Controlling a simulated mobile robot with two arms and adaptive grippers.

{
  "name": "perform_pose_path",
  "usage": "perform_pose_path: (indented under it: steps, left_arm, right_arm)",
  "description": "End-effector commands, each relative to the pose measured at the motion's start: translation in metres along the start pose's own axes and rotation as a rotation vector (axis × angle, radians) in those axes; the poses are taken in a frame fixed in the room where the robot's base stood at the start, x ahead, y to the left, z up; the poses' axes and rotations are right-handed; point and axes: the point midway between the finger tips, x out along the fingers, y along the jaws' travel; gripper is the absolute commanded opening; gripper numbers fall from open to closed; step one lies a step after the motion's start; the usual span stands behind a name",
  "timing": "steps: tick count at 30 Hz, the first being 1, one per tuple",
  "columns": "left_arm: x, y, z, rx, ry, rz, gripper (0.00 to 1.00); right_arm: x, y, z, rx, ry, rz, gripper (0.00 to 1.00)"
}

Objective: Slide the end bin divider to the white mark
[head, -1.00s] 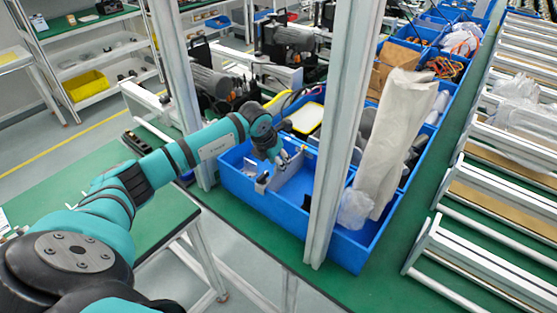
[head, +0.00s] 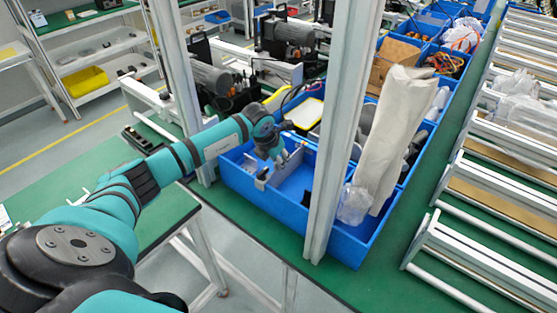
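The nearest blue bin (head: 275,208) stands at the end of the bin row on the green bench. A pale grey divider plate (head: 284,176) stands inside its left part, with a small clip-like end (head: 262,177) at the bin's front wall. My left gripper (head: 279,161) points down into this bin at the divider's upper edge. It is small and dark here, and I cannot tell whether its fingers are closed on the plate or only beside it. A small pale patch (head: 248,164) on the bin's left wall may be the white mark. My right gripper is out of view.
A grey upright post (head: 343,120) stands in front of the bin, right of my gripper. A tall off-white wrapped item (head: 388,140) and clear plastic (head: 354,205) fill the bin's right part. Roller racks (head: 490,250) lie at the right, more filled bins behind.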

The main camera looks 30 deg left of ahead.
Motion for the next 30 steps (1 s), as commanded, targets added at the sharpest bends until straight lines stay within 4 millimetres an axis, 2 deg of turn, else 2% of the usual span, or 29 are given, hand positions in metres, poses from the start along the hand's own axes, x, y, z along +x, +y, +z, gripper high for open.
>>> perform_pose_path:
  steps: [7, 12, 18, 28, 29, 30]
  left_arm:
    - [0.002, 0.007, 0.0, -0.001, -0.001, 0.003, 0.0]
    - [0.006, 0.042, -0.002, -0.003, -0.003, 0.007, 0.0]
    - [0.002, 0.072, 0.0, -0.002, -0.003, 0.003, 0.0]
    - [-0.002, 0.077, 0.001, 0.0, -0.003, 0.005, 0.0]
    - [-0.002, 0.077, 0.001, 0.0, -0.003, 0.005, 0.15]
    - [-0.002, 0.077, 0.001, -0.001, -0.003, 0.005, 0.2]
  right_arm:
    - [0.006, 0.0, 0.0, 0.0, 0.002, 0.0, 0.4]
    - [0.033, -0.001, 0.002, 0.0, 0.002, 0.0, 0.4]
    - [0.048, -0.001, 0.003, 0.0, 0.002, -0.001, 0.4]
    - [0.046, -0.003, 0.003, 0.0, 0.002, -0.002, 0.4]
    - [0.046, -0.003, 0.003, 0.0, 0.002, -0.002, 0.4]
    - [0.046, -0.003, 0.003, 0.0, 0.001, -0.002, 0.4]
